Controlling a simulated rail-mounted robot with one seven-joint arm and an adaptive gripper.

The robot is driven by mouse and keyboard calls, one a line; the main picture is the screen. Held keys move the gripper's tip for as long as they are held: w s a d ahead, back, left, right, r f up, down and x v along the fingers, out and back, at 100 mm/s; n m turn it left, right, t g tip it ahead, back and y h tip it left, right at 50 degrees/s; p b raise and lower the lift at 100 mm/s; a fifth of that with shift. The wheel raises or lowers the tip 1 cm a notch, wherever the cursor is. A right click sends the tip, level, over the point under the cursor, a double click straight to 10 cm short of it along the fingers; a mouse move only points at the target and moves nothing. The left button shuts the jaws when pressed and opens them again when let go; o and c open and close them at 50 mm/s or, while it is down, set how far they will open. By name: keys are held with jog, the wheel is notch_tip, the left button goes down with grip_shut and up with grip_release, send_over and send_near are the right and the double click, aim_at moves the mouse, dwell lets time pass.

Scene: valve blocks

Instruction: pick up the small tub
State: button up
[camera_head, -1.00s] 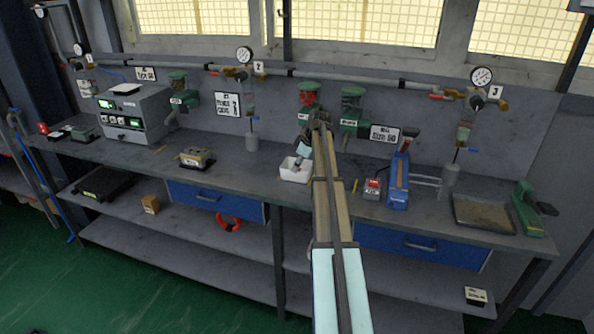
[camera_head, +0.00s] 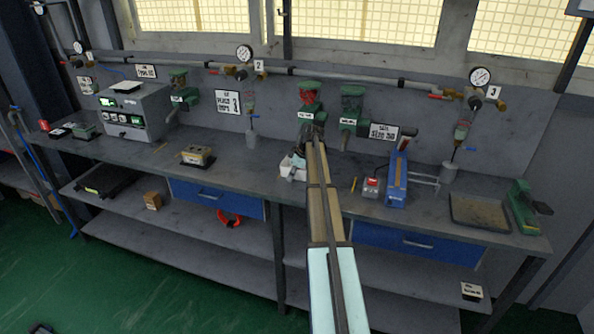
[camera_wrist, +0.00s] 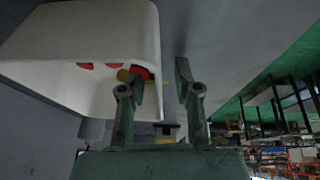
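The small white tub (camera_head: 291,170) stands on the workbench near the middle, partly hidden by my gripper (camera_head: 311,138). In the wrist view the tub (camera_wrist: 60,40) fills the upper left, with red pieces and a yellowish one inside it. My gripper (camera_wrist: 159,70) is open there. Its left finger overlaps the tub's opening, and its right finger is outside, beyond the right wall. That wall appears between the fingertips; I cannot tell whether either finger touches it.
The bench top (camera_head: 250,170) is clear left of the tub. A red-topped box (camera_head: 371,187) and a blue device (camera_head: 397,180) stand to the right.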

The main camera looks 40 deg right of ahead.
jog(key=shift+f, duration=0.1)
grip_shut()
jog(key=shift+r, duration=0.2)
dwell(0.4)
